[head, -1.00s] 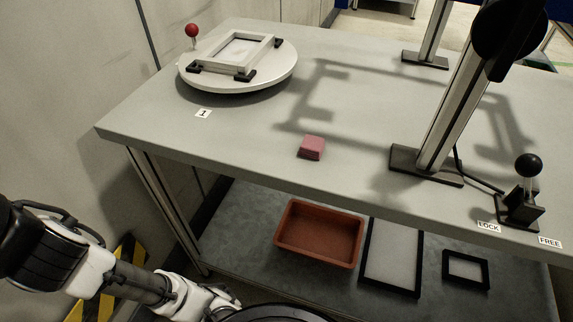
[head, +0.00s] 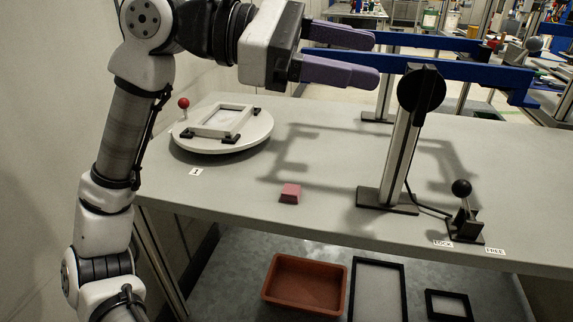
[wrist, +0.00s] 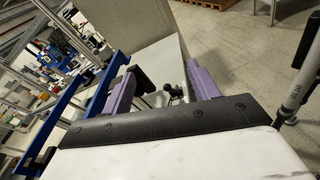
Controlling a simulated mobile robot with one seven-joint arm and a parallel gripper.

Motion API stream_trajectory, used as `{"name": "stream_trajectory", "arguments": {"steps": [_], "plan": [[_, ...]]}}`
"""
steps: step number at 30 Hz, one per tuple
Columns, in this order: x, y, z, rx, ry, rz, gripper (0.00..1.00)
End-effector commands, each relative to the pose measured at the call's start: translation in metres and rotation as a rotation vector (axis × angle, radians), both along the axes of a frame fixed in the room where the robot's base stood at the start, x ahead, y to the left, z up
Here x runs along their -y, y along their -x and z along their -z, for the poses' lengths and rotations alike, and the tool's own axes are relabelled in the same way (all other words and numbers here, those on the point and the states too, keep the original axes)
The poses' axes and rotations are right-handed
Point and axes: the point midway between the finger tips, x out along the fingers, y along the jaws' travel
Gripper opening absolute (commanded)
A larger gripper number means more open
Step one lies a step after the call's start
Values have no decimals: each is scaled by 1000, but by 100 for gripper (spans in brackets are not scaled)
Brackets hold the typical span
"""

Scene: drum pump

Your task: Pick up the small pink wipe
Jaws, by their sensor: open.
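The small pink wipe (head: 290,193) is a folded block lying on the grey bench top (head: 325,212), near its front edge, in the head view. My gripper (head: 360,58) is raised well above the bench, with its two purple fingers pointing right and apart, nothing between them. It is above and to the right of the wipe and not touching it. In the wrist view my gripper (wrist: 165,85) also shows its purple fingers spread. I cannot make out the wipe in the wrist view.
A white turntable (head: 255,135) with a frame and a red-knobbed lever stands at the back left. A metal post (head: 398,150) and a black-knobbed lever (head: 463,205) stand to the right. A blue beam (head: 440,75) runs near my fingers. A red-brown bin (head: 303,284) sits below.

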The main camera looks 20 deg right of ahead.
Motion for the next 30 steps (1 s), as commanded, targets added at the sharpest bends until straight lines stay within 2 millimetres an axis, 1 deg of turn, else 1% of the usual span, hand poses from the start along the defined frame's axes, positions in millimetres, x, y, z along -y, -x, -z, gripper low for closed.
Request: {"name": "stream_trajectory", "arguments": {"steps": [1, 2, 3, 5, 6, 8, 9, 13, 16, 20, 30], "plan": [[23, -12, 18, 75, -132, -18, 60], [33, -21, 31, 121, -212, -29, 60], [44, -34, 49, 181, -321, -41, 60], [53, -54, 75, 269, -489, -58, 60], [55, -68, 91, 321, -600, -69, 60], [51, -89, 110, 392, -764, -85, 60], [45, -102, 119, 432, -865, -94, 60], [22, -133, 135, 515, -1130, -117, 60], [7, -145, 137, 543, -1252, -126, 60], [-1, -151, 144, 553, -1313, -130, 60], [-2, -150, 206, 552, -1311, -128, 60]]}}
